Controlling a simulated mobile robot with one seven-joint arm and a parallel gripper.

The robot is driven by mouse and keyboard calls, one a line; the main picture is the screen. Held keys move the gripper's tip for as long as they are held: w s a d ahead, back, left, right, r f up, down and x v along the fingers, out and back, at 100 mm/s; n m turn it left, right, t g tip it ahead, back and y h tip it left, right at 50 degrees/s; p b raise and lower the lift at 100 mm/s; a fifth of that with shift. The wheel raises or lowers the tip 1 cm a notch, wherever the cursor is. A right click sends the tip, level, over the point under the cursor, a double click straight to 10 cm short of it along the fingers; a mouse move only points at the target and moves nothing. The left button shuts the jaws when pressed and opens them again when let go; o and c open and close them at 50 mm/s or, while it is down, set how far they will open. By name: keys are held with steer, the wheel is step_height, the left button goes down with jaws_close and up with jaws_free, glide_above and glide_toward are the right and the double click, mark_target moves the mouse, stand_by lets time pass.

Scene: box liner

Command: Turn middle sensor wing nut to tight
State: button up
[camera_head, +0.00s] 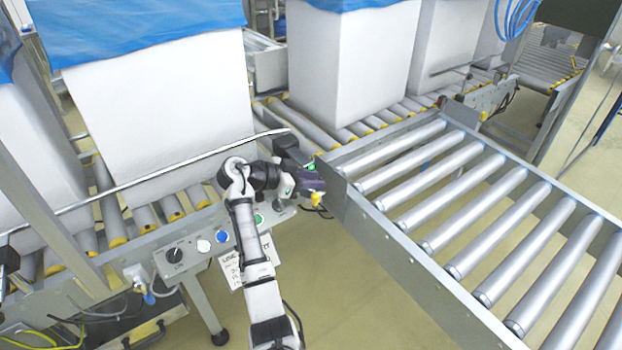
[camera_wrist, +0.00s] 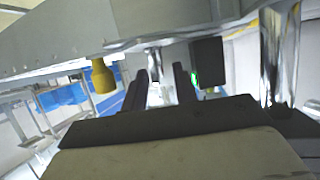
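My gripper (camera_head: 312,180) is at the conveyor's side rail, near the corner where the roller section on the right begins. In the wrist view my gripper's two dark fingers (camera_wrist: 160,84) stand apart. A small silvery part (camera_wrist: 154,62) shows between and beyond them; I cannot tell whether it is the middle sensor wing nut. A dark sensor block (camera_wrist: 207,62) with a green light is just right of the fingers. Its green light (camera_head: 311,167) also shows in the head view, above my gripper. The wing nut cannot be made out in the head view, where my gripper covers the area.
A yellow knob (camera_wrist: 102,76) hangs below the rail, left of the fingers; it also shows in the head view (camera_head: 316,197). A shiny vertical post (camera_wrist: 274,58) is at the right. A control panel (camera_head: 196,250) is left of my arm. Tall white boxes (camera_head: 165,100) stand behind.

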steer(key=shift+a, duration=0.1)
steer(key=b+v, duration=0.1)
steer(key=v, duration=1.2)
steer(key=shift+s+a, duration=0.2)
steer(key=shift+a, duration=0.05)
steer(key=shift+r, duration=0.15)
